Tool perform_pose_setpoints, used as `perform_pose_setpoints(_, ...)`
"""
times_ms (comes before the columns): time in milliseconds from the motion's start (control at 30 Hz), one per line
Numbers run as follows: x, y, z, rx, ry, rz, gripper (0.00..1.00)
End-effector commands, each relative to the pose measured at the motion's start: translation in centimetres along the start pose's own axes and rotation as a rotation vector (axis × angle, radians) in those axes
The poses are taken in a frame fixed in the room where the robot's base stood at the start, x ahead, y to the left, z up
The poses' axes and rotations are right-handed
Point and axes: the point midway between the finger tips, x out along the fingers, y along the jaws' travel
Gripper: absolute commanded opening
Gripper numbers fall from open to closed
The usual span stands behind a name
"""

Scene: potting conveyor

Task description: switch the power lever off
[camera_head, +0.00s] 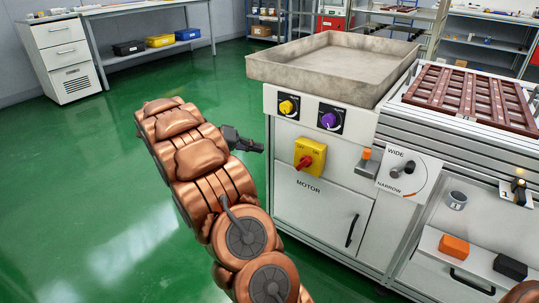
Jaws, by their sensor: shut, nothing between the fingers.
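A red lever (304,161) sits on a yellow switch plate (317,153) on the white front panel of the machine, above the word MOTOR. The lever slants down to the left; small lettering on the plate is too small to read surely. My gripper (260,147) is shut and empty, pointing right. In the picture it is left of the lever and apart from it, near the machine's left edge. Nothing hides the lever.
A yellow knob (288,107) and a purple knob (328,119) sit above the lever. An orange-topped control (365,156) and a WIDE/NARROW dial (405,170) are to the right. A grey tray (335,66) overhangs the panel. Green floor (110,200) is clear at left.

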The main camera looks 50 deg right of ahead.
Motion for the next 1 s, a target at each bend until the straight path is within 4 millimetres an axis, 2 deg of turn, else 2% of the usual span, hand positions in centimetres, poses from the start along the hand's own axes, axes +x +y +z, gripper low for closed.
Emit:
perform_pose_setpoints(533, 9.5, -0.3, 0.4, -0.002, -0.005, 0.001, 0.00)
perform_pose_setpoints(800, 11.2, -0.2, 2.3, -0.001, 0.000, -0.001, 0.00)
perform_pose_setpoints(1000, 11.7, -0.1, 2.9, -0.001, 0.000, -0.001, 0.00)
